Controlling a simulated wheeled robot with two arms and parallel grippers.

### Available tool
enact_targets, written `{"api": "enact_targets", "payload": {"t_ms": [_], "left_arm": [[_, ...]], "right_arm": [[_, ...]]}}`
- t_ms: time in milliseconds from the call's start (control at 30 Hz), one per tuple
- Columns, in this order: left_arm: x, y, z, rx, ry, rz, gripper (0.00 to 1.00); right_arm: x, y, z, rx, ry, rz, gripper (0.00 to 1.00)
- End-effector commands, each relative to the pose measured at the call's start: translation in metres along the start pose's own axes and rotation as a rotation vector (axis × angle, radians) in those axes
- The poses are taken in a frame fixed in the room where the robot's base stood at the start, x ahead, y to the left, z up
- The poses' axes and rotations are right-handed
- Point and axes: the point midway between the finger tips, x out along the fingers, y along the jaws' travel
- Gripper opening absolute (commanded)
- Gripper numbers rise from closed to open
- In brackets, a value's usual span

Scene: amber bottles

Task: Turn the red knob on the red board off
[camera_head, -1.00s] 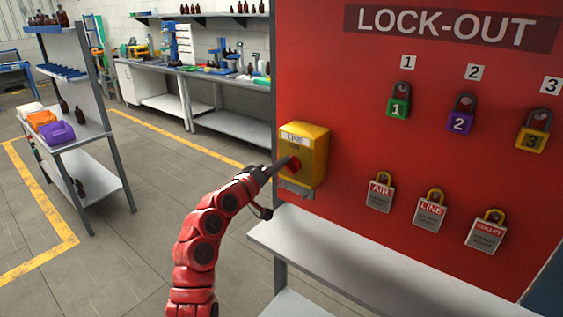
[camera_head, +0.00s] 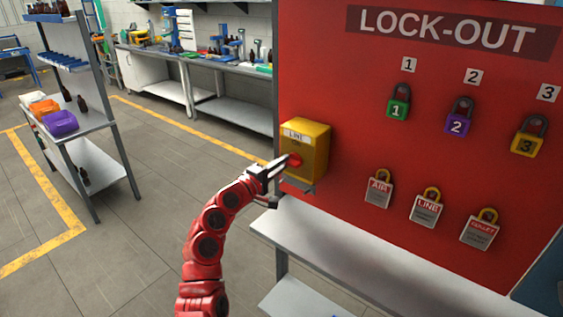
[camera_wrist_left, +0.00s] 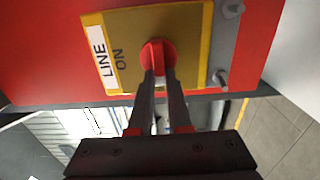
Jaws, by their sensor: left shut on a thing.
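The red knob (camera_head: 295,160) sits on the front of a yellow switch box (camera_head: 313,150) on the red lock-out board (camera_head: 345,85). In the left wrist view the knob (camera_wrist_left: 158,56) is a red disc with a raised grip bar, beside the words LINE and ON on the yellow box (camera_wrist_left: 192,45). My left gripper (camera_head: 282,165) reaches the knob from the left. In the left wrist view its two fingers (camera_wrist_left: 160,85) are shut on the knob's bar, one at each side. My right gripper is not in view.
Padlocks numbered 1 (camera_head: 398,104), 2 (camera_head: 459,117) and 3 (camera_head: 528,135) hang right of the box. Tagged padlocks (camera_head: 426,208) hang below them. A light shelf (camera_head: 330,245) juts out under the board. A rack (camera_head: 95,125) stands at left, with open floor before it.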

Motion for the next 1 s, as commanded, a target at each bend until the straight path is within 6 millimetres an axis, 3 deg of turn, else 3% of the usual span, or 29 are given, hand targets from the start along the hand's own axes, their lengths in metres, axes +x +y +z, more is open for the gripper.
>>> {"api": "enact_targets", "payload": {"t_ms": [400,433,600,1000], "left_arm": [[0.0000,-0.0022,0.0003,-0.009,-0.001,-0.003,0.00],[0.0000,-0.0022,0.0003,-0.009,-0.001,-0.003,0.18],[0.0000,-0.0015,0.0003,-0.008,-0.001,-0.002,0.46],[-0.0059,-0.0008,0.0000,-0.006,-0.001,0.001,0.46]], "right_arm": [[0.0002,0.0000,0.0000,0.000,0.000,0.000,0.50],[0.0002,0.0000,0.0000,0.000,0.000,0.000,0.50],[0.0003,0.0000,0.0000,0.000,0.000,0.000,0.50],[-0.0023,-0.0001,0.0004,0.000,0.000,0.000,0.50]]}}
